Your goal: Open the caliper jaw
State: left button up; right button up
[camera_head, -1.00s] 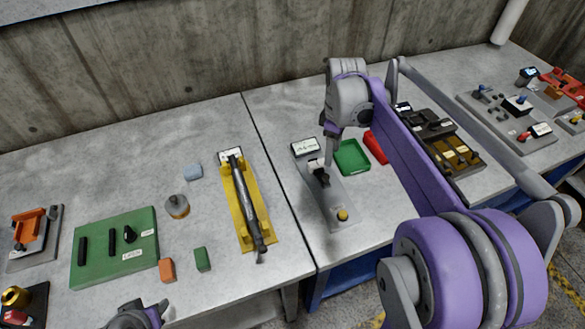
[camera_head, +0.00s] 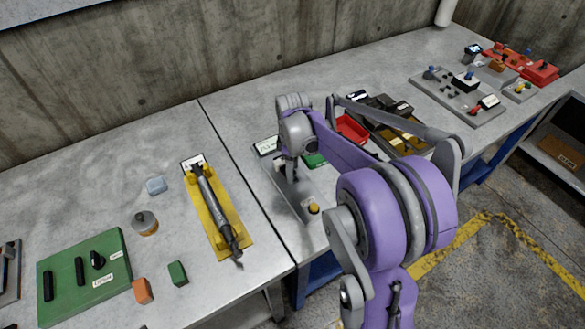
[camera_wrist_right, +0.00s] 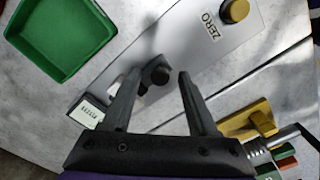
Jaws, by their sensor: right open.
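The caliper is a long grey plate (camera_head: 292,197) on the right-hand table, with a yellow button (camera_head: 314,208) at its near end. In the right wrist view, the plate (camera_wrist_right: 190,50) bears the word ZERO beside the yellow button (camera_wrist_right: 235,11). A black knob (camera_wrist_right: 157,74) and a small white block (camera_wrist_right: 117,84) sit further along it. My right gripper (camera_wrist_right: 159,74) is open, with its fingertips on either side of the black knob; contact cannot be told. In the head view my right gripper (camera_head: 290,172) hangs over the plate and partly hides it. My left gripper is out of view.
A green tray (camera_wrist_right: 62,35) lies close beside the plate, and a red tray (camera_head: 352,128) lies behind it. A labelled display (camera_head: 266,145) stands at the plate's far end. A yellow holder with a dark tool (camera_head: 220,215) lies on the left table.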

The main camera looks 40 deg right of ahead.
grip_shut()
dwell(1.4)
